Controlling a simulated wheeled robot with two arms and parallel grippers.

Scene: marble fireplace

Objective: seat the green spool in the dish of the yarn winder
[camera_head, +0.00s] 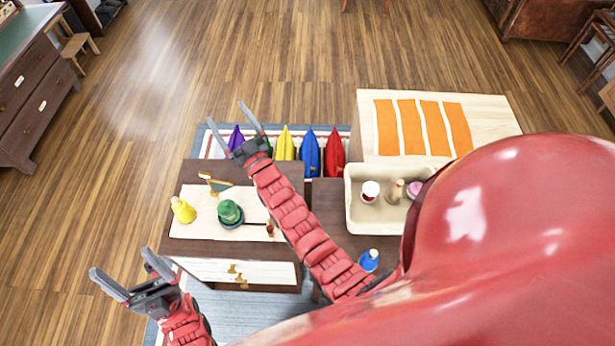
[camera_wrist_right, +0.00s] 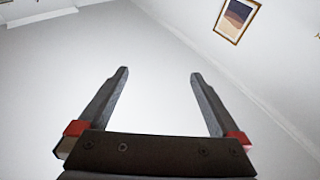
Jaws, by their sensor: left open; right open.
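The green spool (camera_head: 229,210) stands on the cream mat. It appears to sit in the dark round dish (camera_head: 232,224) of the yarn winder, whose rim shows around its base; from above I cannot tell how fully it is seated. My right gripper (camera_head: 227,112) is open and empty, raised beyond the spool. My left gripper (camera_head: 120,260) is open and empty, left of the white drawer front, apart from the spool.
A blue spool (camera_head: 369,260) stands right. A cream bin (camera_head: 375,214) holds several spools. Orange strips (camera_head: 410,128) lie on a pale table.

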